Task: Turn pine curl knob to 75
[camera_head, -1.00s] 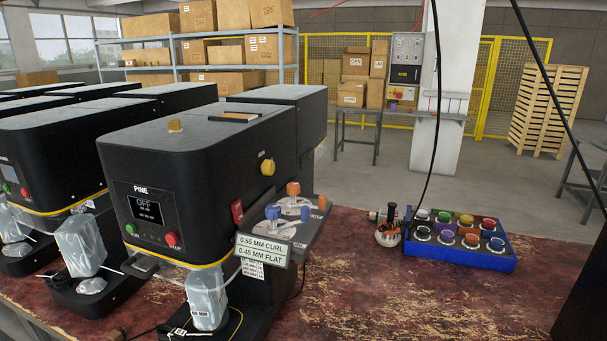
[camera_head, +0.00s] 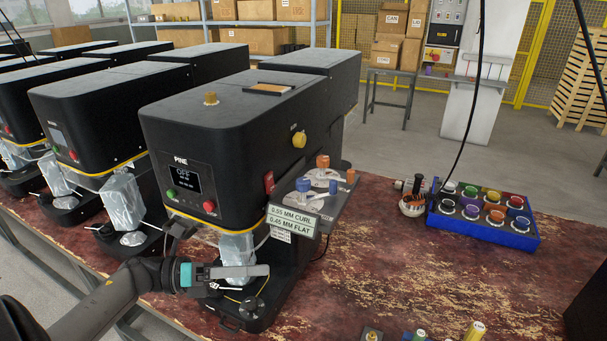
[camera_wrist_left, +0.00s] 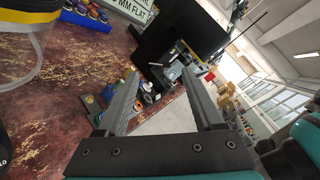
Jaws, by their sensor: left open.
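The black PINE machine (camera_head: 245,130) stands on the worn red bench, with its small screen (camera_head: 186,178) reading OFF. On a grey side plate (camera_head: 325,207) sit a blue knob (camera_head: 303,185) and an orange knob (camera_head: 322,161), each with a pale pointer. I cannot tell from the picture which is the curl knob. A sign (camera_head: 291,222) reads 0.55 MM CURL, 0.45 MM FLAT. My left gripper (camera_head: 266,272) is in front of the machine's lower part, below the sign and apart from the knobs. Its fingers are spread and empty in the left wrist view (camera_wrist_left: 160,80). My right gripper is not in view.
A yellow knob (camera_head: 299,139) is on the machine's side. A blue tray (camera_head: 486,229) of several coloured pots stands to the right, beside an orange-and-black tool (camera_head: 412,205). Small items (camera_head: 475,331) stand at the front edge.

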